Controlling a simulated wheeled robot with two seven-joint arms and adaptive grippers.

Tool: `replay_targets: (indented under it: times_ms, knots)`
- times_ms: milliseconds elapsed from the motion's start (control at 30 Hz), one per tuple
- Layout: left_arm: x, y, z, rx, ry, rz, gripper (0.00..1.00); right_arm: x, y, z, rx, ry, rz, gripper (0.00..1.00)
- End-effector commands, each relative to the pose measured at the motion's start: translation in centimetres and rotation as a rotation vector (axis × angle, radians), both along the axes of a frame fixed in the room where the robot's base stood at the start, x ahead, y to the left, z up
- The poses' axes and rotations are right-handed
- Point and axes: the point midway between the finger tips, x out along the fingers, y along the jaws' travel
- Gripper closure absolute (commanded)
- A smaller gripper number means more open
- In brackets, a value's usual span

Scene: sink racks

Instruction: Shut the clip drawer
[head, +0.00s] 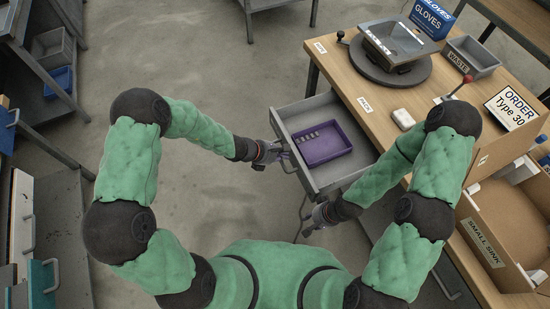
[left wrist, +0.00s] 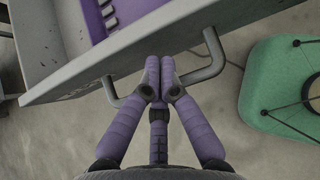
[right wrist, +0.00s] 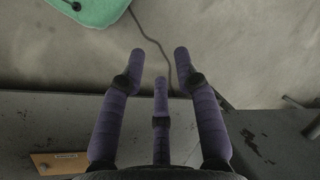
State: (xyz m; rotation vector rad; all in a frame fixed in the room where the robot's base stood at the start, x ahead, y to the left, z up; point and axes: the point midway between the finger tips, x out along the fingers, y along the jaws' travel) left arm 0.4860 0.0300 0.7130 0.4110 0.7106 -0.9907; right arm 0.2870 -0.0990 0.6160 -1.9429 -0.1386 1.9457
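The grey clip drawer (head: 305,104) stands pulled out from the left side of the wooden bench. A purple tray with several clips (head: 322,143) lies inside it. My left gripper (head: 277,152) is at the drawer's outer front. In the left wrist view its fingers (left wrist: 160,72) are together, overlapping the middle of the grey U-shaped handle (left wrist: 207,65). The covered middle of the bar is hidden, so I cannot tell whether they grip it. My right gripper (head: 309,226) is below the drawer's near corner; in the right wrist view its fingers (right wrist: 160,68) are spread and empty.
The wooden bench (head: 352,60) carries a turntable (head: 392,72), a grey waste bin (head: 472,56) and a cardboard box (head: 500,216). Shelving with bins (head: 55,80) stands at the left. The floor (head: 200,60) between is clear.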

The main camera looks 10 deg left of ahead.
Motion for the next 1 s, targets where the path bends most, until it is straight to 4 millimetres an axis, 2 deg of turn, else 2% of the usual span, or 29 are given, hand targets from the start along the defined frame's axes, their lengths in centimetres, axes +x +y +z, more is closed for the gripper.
replay_targets:
  times_ms: [567, 767, 1000]
  knots:
    - [0.4, -0.8, 0.0, 0.0, 0.0, -0.001, 1.0, 0.0, 0.0, -0.2, 0.0, 0.0, 0.0, 0.68]
    - [1.8, -3.2, -0.1, -0.001, -0.003, -0.005, 1.0, 0.0, 0.0, -0.7, 0.0, 0.0, 0.0, 0.68]
    - [4.6, -8.4, -0.1, 0.0, -0.002, -0.007, 1.0, 0.0, 0.0, -1.3, 0.0, 0.0, 0.0, 0.68]
